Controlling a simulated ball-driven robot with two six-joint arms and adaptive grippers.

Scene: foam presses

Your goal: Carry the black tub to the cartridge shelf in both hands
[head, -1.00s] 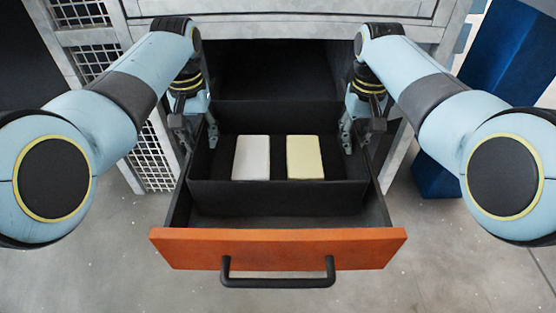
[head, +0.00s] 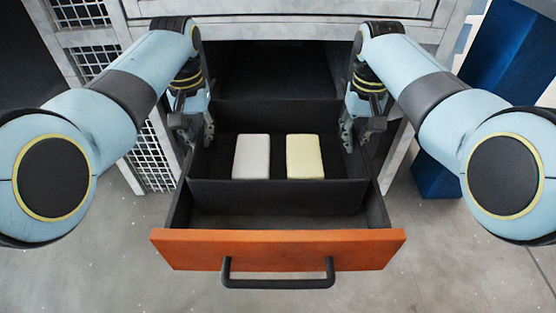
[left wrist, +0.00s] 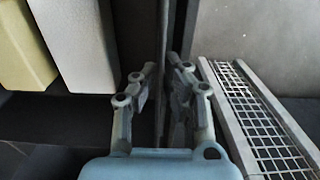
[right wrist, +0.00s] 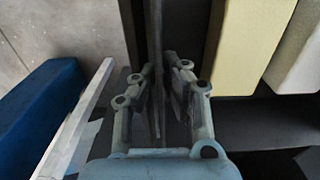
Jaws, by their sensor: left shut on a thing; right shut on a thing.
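The black tub (head: 278,197) is inside the pulled-out drawer and holds a white block (head: 251,157) and a pale yellow block (head: 305,157) side by side. My left gripper (head: 199,137) is shut on the tub's left wall; the left wrist view shows that thin dark wall (left wrist: 163,45) between the fingers. My right gripper (head: 357,137) is shut on the right wall, which also stands between the fingers in the right wrist view (right wrist: 155,40). The tub looks level. I cannot tell whether its underside touches the drawer floor. No cartridge shelf can be made out.
The drawer has an orange front (head: 278,250) with a black handle (head: 278,283) and projects from a grey cabinet (head: 290,27). White mesh (head: 155,160) stands at the left. A blue object (head: 437,178) is at the right. Grey floor lies clear before the drawer.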

